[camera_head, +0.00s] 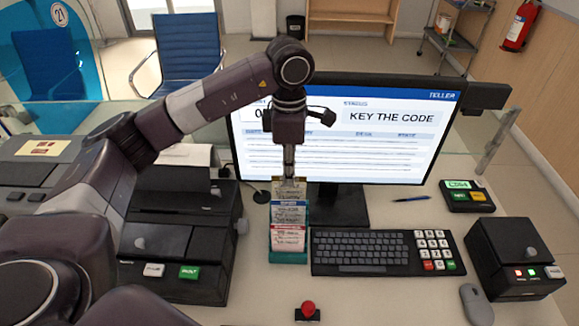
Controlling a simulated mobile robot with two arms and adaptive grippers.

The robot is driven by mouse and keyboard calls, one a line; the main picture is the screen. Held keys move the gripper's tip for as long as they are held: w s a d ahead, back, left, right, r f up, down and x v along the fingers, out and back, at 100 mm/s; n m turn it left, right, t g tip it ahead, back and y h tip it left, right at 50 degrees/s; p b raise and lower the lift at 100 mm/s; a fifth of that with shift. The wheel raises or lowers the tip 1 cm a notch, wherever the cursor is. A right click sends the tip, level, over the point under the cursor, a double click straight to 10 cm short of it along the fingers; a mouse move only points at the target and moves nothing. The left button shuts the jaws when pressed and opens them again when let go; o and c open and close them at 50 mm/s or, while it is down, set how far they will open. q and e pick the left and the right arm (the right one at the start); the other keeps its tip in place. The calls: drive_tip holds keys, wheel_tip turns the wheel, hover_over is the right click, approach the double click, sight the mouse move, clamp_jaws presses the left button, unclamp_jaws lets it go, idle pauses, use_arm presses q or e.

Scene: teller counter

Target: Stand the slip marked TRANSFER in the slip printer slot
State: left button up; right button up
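A teal slip rack (289,258) stands in front of the monitor and holds several slips in steps. A slip with a red band (287,240) is at the front, one with a blue band (289,205) is behind it, and a tan one (289,187) is at the back. Their print is too small to read, so I cannot tell which is marked TRANSFER. My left gripper (289,176) points down at the rear slips; its narrow fingertips overlap the tan slip's top, and I cannot tell whether they grip it. A black printer-like machine (222,245) stands left of the rack. My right gripper is out of view.
The monitor (400,150) reads KEY THE CODE. A keyboard (360,250) lies close right of the rack. A small black box with lights (515,255), a mouse (476,304) and a keypad box (467,196) are further right. A red button (308,309) sits in front.

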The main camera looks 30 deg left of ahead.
sight(289, 190)
use_arm(q)
wheel_tip(289, 190, down, 6)
drive_tip(key=shift+s+f+p, duration=0.1)
drive_tip(key=shift+s+p, duration=0.05)
drive_tip(key=shift+p, duration=0.55)
clamp_jaws()
drive_tip(key=shift+r+p, duration=3.15)
drive_tip(key=shift+r, duration=2.65)
